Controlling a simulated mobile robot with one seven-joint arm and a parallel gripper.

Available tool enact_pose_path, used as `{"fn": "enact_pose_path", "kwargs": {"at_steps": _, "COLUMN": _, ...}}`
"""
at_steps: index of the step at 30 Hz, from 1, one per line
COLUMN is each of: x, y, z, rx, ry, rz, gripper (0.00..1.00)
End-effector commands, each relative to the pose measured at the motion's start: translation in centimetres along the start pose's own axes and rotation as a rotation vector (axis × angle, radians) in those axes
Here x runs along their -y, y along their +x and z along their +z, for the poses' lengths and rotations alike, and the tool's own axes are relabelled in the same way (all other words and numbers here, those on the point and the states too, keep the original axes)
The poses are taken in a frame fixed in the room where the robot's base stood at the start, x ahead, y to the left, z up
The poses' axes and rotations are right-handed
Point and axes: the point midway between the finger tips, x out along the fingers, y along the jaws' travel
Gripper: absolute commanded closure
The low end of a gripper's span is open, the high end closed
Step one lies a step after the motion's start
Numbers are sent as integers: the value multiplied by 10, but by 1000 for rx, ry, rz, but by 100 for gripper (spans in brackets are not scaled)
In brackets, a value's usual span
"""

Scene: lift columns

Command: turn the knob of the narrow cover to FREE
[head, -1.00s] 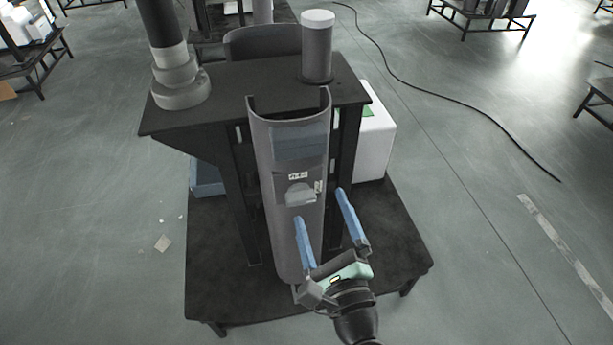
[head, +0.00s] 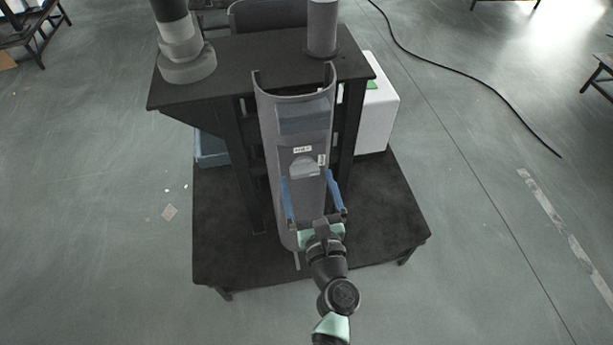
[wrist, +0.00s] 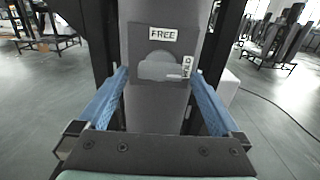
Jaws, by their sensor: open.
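The narrow cover (head: 290,120) is a tall grey curved panel leaning upright against the dark stand. Its knob (head: 304,167) is a pale grey, half-round piece in a darker patch, and it shows also in the wrist view (wrist: 160,68). A FREE label (wrist: 163,34) sits above the knob. A second label (wrist: 187,66), turned sideways and only partly readable, sits at its right. A light mark on the knob points toward this side label. My gripper (head: 308,176) is open, its blue fingers on either side of the cover near the knob, with nothing between them gripped.
The dark stand (head: 235,75) carries grey cylinders on top and rests on a low black platform (head: 385,205). A white box (head: 377,115) stands right of it and a blue bin (head: 211,150) left. A black cable (head: 450,80) lies on the open floor at right.

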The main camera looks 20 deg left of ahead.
Motion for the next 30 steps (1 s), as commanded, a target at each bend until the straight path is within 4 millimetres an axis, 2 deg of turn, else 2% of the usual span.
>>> {"fn": "enact_pose_path", "kwargs": {"at_steps": 1, "x": 0, "y": 7, "z": 0, "rx": 1, "ry": 0, "rz": 1, "gripper": 0}}
{"fn": "enact_pose_path", "kwargs": {"at_steps": 6, "x": 0, "y": 18, "z": 0, "rx": -1, "ry": -1, "rz": -1, "gripper": 0}}
{"fn": "enact_pose_path", "kwargs": {"at_steps": 15, "x": 0, "y": 20, "z": 0, "rx": -1, "ry": -1, "rz": -1, "gripper": 0}}
{"fn": "enact_pose_path", "kwargs": {"at_steps": 17, "x": 0, "y": 20, "z": 0, "rx": -1, "ry": -1, "rz": -1, "gripper": 9}}
{"fn": "enact_pose_path", "kwargs": {"at_steps": 28, "x": 0, "y": 19, "z": 0, "rx": 0, "ry": -1, "rz": -1, "gripper": 76}}
{"fn": "enact_pose_path", "kwargs": {"at_steps": 29, "x": 0, "y": 19, "z": 0, "rx": 0, "ry": -1, "rz": -1, "gripper": 81}}
{"fn": "enact_pose_path", "kwargs": {"at_steps": 30, "x": 0, "y": 19, "z": 0, "rx": 0, "ry": -2, "rz": -1, "gripper": 81}}
